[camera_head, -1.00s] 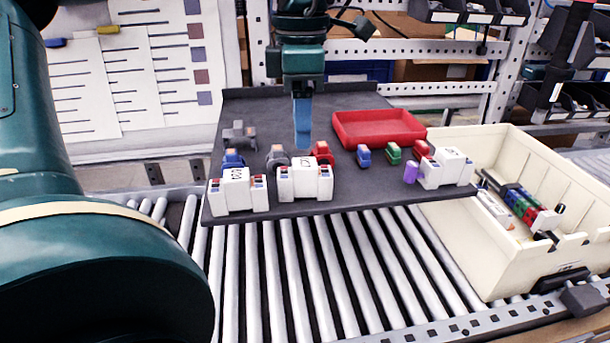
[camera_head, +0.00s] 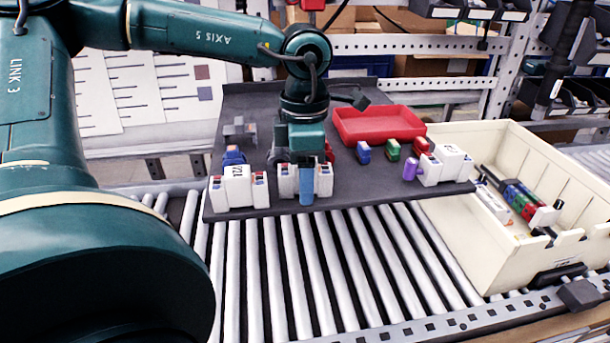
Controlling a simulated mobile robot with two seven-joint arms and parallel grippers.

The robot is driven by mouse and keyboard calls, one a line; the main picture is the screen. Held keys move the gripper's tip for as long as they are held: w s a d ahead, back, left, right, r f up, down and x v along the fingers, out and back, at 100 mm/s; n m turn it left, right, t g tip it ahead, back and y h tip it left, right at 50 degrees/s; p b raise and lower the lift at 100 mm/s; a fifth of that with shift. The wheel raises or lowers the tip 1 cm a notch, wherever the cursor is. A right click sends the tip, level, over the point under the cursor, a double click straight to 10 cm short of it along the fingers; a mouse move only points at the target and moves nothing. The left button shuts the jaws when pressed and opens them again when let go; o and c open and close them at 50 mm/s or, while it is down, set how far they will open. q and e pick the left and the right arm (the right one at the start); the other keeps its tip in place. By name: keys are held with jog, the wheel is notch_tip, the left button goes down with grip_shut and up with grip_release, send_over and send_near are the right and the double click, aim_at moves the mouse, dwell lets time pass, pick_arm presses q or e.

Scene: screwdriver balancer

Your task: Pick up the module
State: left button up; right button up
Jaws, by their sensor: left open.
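Three white modules stand along the front of the dark tray: a left module (camera_head: 232,190), a middle module (camera_head: 288,181) and a right module (camera_head: 452,163). Which of them the task means, I cannot tell. My left gripper (camera_head: 306,188) points down at the middle module, its blue finger in front of that module's face and hiding part of it. The gripper is open. The other finger is hidden, so I cannot tell whether it touches the module. My right gripper is not in view.
The dark tray (camera_head: 345,185) lies over a roller conveyor (camera_head: 330,270). Small blue (camera_head: 363,152), green (camera_head: 393,150) and purple (camera_head: 411,170) parts stand on it, with a red bin (camera_head: 380,125) behind. A cream crate (camera_head: 455,225) holding parts stands at the right.

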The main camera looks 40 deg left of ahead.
pick_arm(q)
jog(key=shift+c, duration=0.4)
jog(key=c, duration=1.1)
jog(key=shift+r, duration=0.1)
